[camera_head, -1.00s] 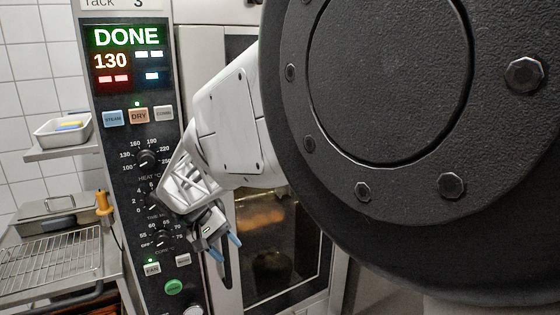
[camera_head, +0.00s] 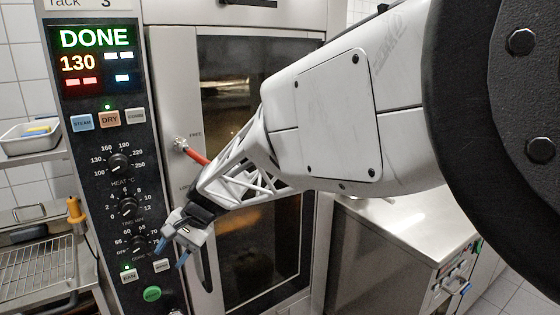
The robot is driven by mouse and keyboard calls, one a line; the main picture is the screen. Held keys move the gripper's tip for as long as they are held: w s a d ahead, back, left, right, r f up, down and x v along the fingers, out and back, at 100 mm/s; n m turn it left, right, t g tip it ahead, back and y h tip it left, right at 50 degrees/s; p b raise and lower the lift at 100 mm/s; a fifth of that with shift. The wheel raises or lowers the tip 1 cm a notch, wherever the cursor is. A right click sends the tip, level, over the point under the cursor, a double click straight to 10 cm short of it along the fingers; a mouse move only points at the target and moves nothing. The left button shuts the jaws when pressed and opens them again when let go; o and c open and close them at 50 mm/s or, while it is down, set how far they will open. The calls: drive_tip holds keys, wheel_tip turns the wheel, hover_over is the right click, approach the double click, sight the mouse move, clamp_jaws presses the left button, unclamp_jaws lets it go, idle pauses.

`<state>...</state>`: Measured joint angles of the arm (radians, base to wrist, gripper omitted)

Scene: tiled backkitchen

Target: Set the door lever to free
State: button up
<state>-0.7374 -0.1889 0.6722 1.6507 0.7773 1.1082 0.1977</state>
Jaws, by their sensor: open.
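The door lever (camera_head: 196,155) is a red handle on a round metal hub (camera_head: 181,144), on the oven door's left frame. It slants down to the right from the hub, and its far end meets the outline of my arm, so its tip may be hidden. A small label "FREE" (camera_head: 195,134) is printed above and right of the hub; another label lower down is mostly hidden by my arm. My gripper (camera_head: 172,257) is open and empty, with blue fingertips pointing down. It is below the lever, in front of the control panel's lower right edge, apart from the lever.
The control panel (camera_head: 75,160) at left shows "DONE" and 130, with buttons and knobs. The oven door (camera_head: 245,220) has a dark glass window and a dark vertical handle (camera_head: 206,266). A steel counter (camera_head: 420,225) is at right; a wire rack (camera_head: 30,262) and tray (camera_head: 30,137) are at left.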

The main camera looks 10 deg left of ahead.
wheel_tip(320, 180, up, 4)
drive_tip(key=w+m+t+y, duration=0.1)
drive_tip(key=w+m+y, duration=0.1)
drive_tip(key=m+y, duration=0.15)
drive_tip(key=m+t+y, duration=0.7)
drive_tip(key=m+t, duration=0.5)
drive_tip(key=m, duration=0.1)
approach(206, 163)
drive_tip(key=w+x, duration=0.1)
drive_tip(key=x, duration=0.2)
drive_tip(key=shift+s+d+f, duration=0.1)
drive_tip(key=shift+s+d, duration=0.05)
drive_tip(key=shift+s, duration=0.05)
drive_tip(key=shift+x, duration=3.9)
drive_tip(key=shift+f, duration=0.15)
clamp_jaws()
